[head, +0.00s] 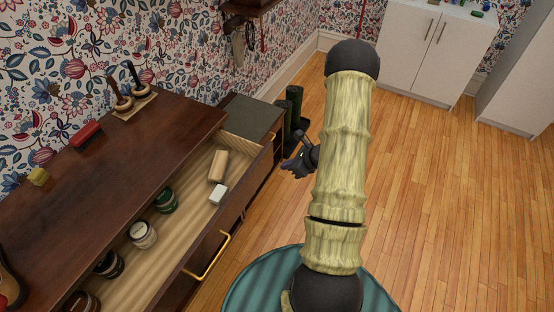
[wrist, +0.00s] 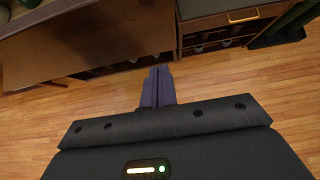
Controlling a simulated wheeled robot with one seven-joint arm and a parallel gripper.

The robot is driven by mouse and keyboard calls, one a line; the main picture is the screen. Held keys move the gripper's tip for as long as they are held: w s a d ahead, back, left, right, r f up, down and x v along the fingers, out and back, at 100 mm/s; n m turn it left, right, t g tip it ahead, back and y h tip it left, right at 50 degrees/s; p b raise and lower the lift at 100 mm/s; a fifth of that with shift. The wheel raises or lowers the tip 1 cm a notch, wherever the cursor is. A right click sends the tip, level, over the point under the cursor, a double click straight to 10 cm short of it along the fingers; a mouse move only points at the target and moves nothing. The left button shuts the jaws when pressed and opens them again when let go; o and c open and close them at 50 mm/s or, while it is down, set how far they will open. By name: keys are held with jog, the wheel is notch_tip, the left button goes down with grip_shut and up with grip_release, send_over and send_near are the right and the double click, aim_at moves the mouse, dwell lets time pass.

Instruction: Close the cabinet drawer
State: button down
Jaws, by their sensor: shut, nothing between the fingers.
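The wooden cabinet (head: 110,165) stands along the wallpapered wall at the left. Its top drawer (head: 216,238) is pulled out, with a brass handle (head: 208,258) on its front. Inside the drawer lie several jars, a wooden brush-like block (head: 218,166) and a small white block (head: 218,194). My gripper (head: 288,167) is shut and empty, to the right of the drawer's far front end, apparently apart from it. In the wrist view my gripper's fingers (wrist: 159,74) are together, pointing toward a dark brown wooden front (wrist: 95,40). The arm hides part of the floor.
A lower grey-topped unit (head: 249,117) adjoins the cabinet's far end, with dark green boots (head: 293,108) beside it. White cupboards (head: 425,50) stand at the back right. The wooden floor (head: 450,200) at the right is clear.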

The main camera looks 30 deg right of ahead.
aim_at(270, 162)
jog(key=w+a, duration=0.1)
jog(key=w+a+p, duration=0.1)
jog(key=w, duration=0.1)
jog(key=shift+w+a, duration=0.15)
jog(key=shift+w, duration=0.05)
